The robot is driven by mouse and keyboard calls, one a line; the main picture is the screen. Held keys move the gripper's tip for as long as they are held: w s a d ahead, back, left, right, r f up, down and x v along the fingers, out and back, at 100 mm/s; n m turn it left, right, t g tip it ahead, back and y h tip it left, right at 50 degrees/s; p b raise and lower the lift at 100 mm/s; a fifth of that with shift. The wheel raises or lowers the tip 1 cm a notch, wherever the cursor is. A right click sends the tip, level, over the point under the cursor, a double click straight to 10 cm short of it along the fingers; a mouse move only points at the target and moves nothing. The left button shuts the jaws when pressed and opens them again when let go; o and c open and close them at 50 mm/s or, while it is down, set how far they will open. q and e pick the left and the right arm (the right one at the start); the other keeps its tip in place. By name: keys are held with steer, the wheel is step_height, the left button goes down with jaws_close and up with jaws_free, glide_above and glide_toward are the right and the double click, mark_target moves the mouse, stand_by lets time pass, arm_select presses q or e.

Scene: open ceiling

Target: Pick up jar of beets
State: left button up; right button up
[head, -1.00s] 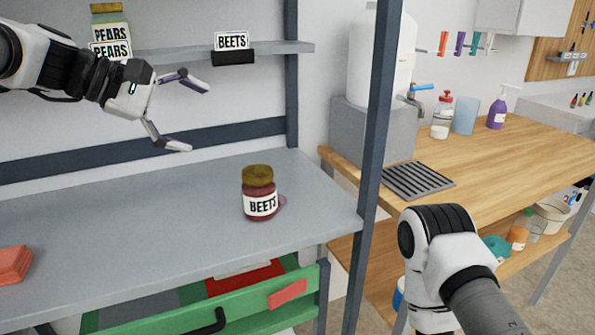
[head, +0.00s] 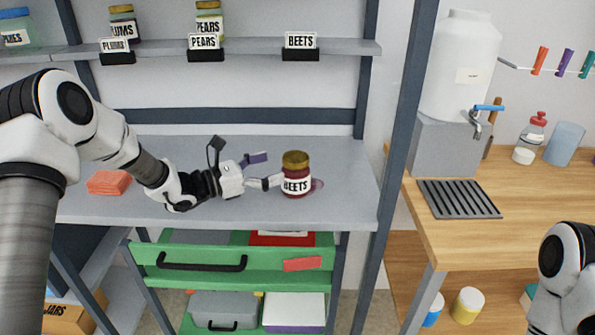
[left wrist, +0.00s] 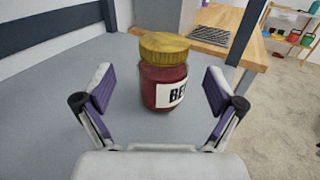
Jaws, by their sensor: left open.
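The jar of beets (head: 296,174) stands upright on the grey shelf top (head: 345,205), with a yellow-brown lid, dark red contents and a white BEETS label. My left gripper (head: 268,170) is open just left of the jar in the head view. In the left wrist view the jar (left wrist: 164,75) stands ahead, between and a little beyond the open fingers (left wrist: 160,97). Both fingers look apart from it in that view. My right arm shows at the lower right edge of the head view, but its gripper is out of frame.
An orange-red folded cloth or block (head: 108,182) lies behind my left arm. The upper shelf (head: 345,47) holds jars and a BEETS sign (head: 300,46) with no jar behind it. A dark post (head: 398,130) rises right of the jar. A green drawer (head: 240,262) is below.

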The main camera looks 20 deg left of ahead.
mark_target(284, 162)
arm_select(q)
steer(key=x, duration=0.4)
steer(key=p+x, duration=0.1)
steer(key=x, duration=0.1)
steer(key=shift+d+r, duration=0.25)
steer(key=shift+d, duration=0.15)
steer(key=shift+a, duration=0.1)
steer(key=c, duration=1.6)
jaws_close()
steer(key=shift+r, duration=0.1)
